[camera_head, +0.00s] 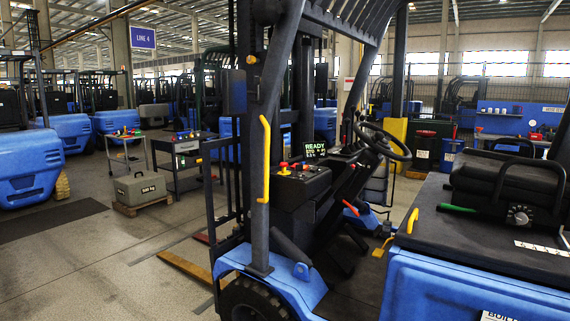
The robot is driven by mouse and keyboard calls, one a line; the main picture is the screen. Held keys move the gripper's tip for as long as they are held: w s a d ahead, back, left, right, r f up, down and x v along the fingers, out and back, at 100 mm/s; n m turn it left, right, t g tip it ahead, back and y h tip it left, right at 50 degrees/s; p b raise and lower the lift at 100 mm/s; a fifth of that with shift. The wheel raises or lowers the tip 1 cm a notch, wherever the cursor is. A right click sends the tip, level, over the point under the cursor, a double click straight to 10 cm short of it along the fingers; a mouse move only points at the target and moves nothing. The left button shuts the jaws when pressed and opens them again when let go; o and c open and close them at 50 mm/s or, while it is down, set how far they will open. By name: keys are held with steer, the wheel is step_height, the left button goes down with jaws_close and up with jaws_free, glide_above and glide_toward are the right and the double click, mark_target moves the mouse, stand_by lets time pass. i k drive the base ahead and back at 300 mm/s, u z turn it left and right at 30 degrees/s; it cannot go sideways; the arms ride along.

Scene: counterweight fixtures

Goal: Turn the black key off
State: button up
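A blue and black forklift fills the middle and right. Its dashboard display (315,150) is lit with green text that reads "READY" with a smaller line below. Left of the steering wheel (382,140) is a black control console (300,186) with a red mushroom button (284,165) and small coloured controls on top. The black key is too small and dark to tell apart from the other controls on the console and dash. My gripper is not in view.
A yellow grab handle (265,160) is on the front pillar (258,215), left of the console. The black seat (505,180) is at right. A grey block (140,188) on a pallet and a tool cart (182,160) stand at left. Floor at front left is clear.

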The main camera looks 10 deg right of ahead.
mark_target(299, 167)
steer(key=u, duration=0.2)
steer(key=i, duration=0.9)
steer(key=z, duration=0.3)
